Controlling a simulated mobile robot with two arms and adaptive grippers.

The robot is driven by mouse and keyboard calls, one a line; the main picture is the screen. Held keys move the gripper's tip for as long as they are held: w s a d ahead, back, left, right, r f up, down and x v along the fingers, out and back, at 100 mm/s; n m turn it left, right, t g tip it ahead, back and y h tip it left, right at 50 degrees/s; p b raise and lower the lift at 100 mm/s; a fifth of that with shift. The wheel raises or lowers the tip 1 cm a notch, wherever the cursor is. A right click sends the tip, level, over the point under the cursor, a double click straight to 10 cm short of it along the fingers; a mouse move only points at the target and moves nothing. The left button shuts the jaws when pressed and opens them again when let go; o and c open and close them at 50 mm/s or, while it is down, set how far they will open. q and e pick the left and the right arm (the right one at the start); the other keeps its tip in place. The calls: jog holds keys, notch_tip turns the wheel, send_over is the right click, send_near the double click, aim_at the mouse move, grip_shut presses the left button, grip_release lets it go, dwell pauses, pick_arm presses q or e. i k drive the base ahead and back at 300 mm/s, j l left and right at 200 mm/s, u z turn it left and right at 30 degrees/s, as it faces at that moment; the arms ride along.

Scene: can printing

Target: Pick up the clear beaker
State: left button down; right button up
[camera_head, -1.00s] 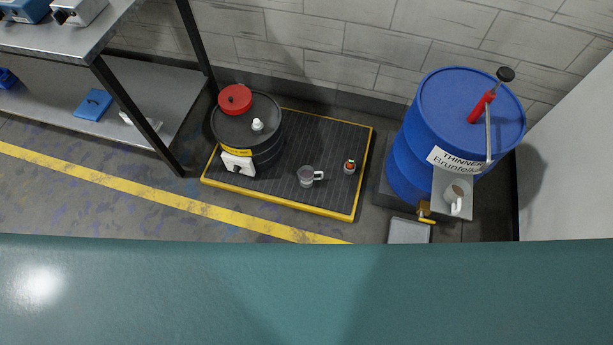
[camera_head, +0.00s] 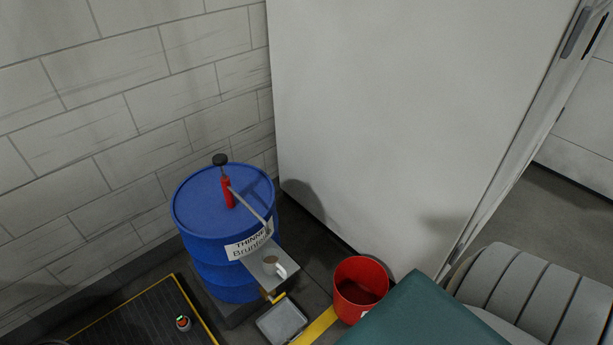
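A small pale cup with a white handle (camera_head: 280,270) sits on the grey shelf (camera_head: 290,252) fixed to the front of the blue thinner drum (camera_head: 205,225). It looks brownish inside. I cannot tell whether it is the clear beaker. No other beaker shows in this view. Neither of my grippers is in view.
A red hand pump (camera_head: 228,192) stands on the drum. A grey tray (camera_head: 281,322) and a red bucket (camera_head: 360,288) are on the floor. A black mat (camera_head: 140,318) holds a small red-and-green item (camera_head: 183,323). A large white cabinet (camera_head: 400,120) stands behind; a teal surface (camera_head: 425,315) fills the lower right.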

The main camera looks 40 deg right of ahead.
aim_at(271, 259)
jog(key=z, duration=0.95)
